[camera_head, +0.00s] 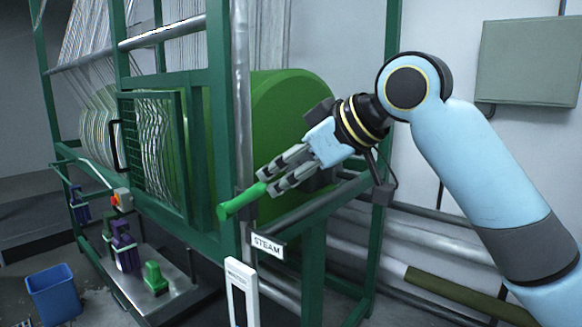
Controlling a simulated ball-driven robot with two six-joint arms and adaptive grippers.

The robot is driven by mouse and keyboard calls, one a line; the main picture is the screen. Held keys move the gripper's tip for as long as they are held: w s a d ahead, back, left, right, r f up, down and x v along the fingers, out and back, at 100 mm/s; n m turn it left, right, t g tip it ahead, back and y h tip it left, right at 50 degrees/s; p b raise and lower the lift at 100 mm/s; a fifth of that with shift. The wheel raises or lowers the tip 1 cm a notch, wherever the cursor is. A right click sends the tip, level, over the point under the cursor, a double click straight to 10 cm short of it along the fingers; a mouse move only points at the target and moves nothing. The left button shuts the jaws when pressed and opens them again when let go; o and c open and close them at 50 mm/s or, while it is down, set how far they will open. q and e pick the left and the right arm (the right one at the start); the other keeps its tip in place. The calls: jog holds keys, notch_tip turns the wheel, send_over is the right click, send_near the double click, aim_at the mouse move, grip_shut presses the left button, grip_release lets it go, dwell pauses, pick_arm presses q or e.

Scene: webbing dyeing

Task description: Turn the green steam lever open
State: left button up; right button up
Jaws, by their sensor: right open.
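The green steam lever (241,201) is a green handle sticking out to the lower left in front of a silver vertical pipe. A white sign reading STEAM (267,245) hangs just below and to its right. My right gripper (266,182) reaches in from the right, its grey fingers pointing down-left. Its fingertips are at the upper right end of the lever and overlap it in the picture. The gripper is open. I cannot tell whether the fingers touch the lever. They partly hide the lever's inner end and its pivot. My left gripper does not show.
A green machine frame (222,110) with a large green drum (285,110) and webbing strands stands behind the lever. A white gauge panel (241,290) stands below. A blue bin (53,292) is on the floor at left. A grey wall box (528,62) hangs at right.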

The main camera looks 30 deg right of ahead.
jog(key=shift+s+d+r, duration=0.1)
jog(key=shift+s+r, duration=0.25)
jog(key=shift+s, duration=0.15)
